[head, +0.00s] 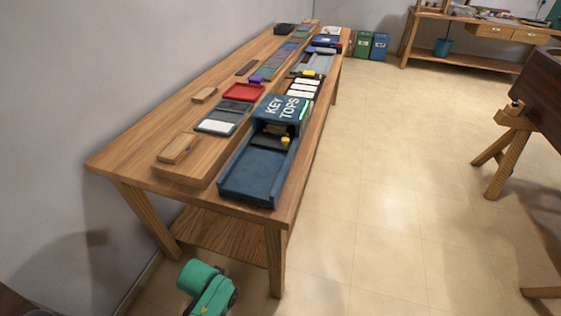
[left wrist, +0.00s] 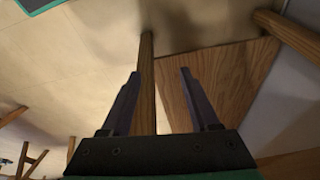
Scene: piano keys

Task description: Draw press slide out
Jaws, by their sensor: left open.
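The blue press (head: 294,129) stands near the front end of the long wooden table, with a box-like housing lettered "KEY TOPS". A low-walled blue tray (head: 250,186) extends from it toward the near edge and looks empty. A dark slide piece with a yellow knob (head: 285,142) shows at the housing's opening; how far it sits inside is hard to tell. My left gripper (left wrist: 160,73) is open and empty in the left wrist view, with the table's legs and lower shelf beyond its fingers. In the head view only my green left arm shows low, below the table. My right gripper is not visible.
On the wooden table (head: 135,156) are a wooden block (head: 176,148), a dark tray with a white panel (head: 216,126), a red tray (head: 244,92) and white pieces (head: 305,87). A dark wooden object on a trestle (head: 513,125) stands right. The floor between is clear.

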